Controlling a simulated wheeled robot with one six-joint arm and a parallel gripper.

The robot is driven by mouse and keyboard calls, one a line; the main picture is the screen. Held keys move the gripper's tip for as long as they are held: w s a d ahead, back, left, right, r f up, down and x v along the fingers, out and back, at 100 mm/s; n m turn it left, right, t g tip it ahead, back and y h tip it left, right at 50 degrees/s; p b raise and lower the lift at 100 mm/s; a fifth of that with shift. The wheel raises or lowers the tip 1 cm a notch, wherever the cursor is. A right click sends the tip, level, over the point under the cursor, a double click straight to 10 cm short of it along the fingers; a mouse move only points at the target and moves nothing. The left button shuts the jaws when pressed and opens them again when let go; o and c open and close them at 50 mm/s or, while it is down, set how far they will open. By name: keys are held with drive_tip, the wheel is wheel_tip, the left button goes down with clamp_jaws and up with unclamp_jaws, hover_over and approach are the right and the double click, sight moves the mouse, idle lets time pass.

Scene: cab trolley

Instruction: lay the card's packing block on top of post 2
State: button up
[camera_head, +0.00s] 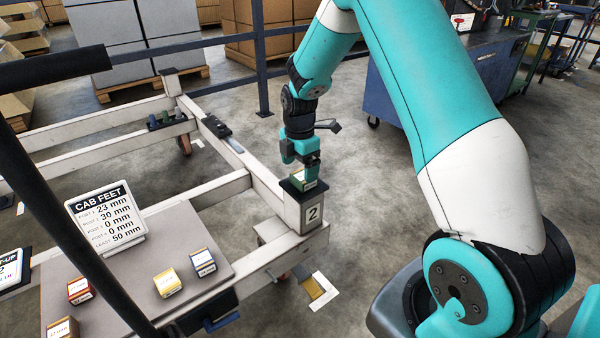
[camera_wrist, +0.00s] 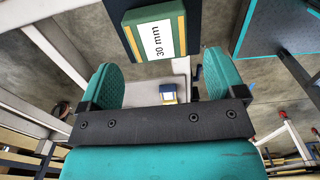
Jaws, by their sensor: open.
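The card (camera_head: 106,217) stands on the grey board and reads 30 mm for post 2. Post 2 (camera_head: 313,214) is the pale trolley corner with a "2" label and a dark top. A green block with yellow edges (camera_head: 303,182) lies on that dark top. In the wrist view the block (camera_wrist: 152,40) shows a white "30 mm" label, with the dark pad around it. My gripper (camera_head: 304,162) is just above the block. In the wrist view its teal fingers (camera_wrist: 163,78) are spread apart with nothing between them, and the block is just beyond the tips.
On the grey board (camera_head: 190,235) sit a red block (camera_head: 80,291), a yellow block (camera_head: 167,283), a blue block (camera_head: 203,263) and a brown one (camera_head: 62,328). A dark rail (camera_head: 70,180) crosses the left foreground.

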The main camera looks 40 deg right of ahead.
sight(299, 177)
drive_tip(key=s+a+r+m+p, duration=0.1)
drive_tip(key=s+a+r, duration=0.15)
drive_tip(key=r, duration=0.35)
drive_tip(key=s+a+r+m+p, duration=0.1)
drive_tip(key=a+r, duration=0.3)
drive_tip(key=r, duration=0.3)
drive_tip(key=s+a+r+m+y, duration=0.1)
drive_tip(key=s+a+r+m, duration=0.2)
drive_tip(key=s+a, duration=0.2)
drive_tip(key=s+a+r+m+y, duration=0.1)
drive_tip(key=s+a, duration=0.4)
drive_tip(key=s, duration=0.6)
drive_tip(key=s+a+r+m+y, duration=0.2)
drive_tip(key=s+a+r+m, duration=0.2)
drive_tip(key=s, duration=0.4)
drive_tip(key=shift+s+a+r+m, duration=0.3)
drive_tip(key=shift+a+m, duration=0.4)
drive_tip(key=shift+a, duration=0.3)
wheel_tip(299, 177, up, 25)
drive_tip(key=p, duration=2.4)
drive_tip(key=shift+p, duration=0.4)
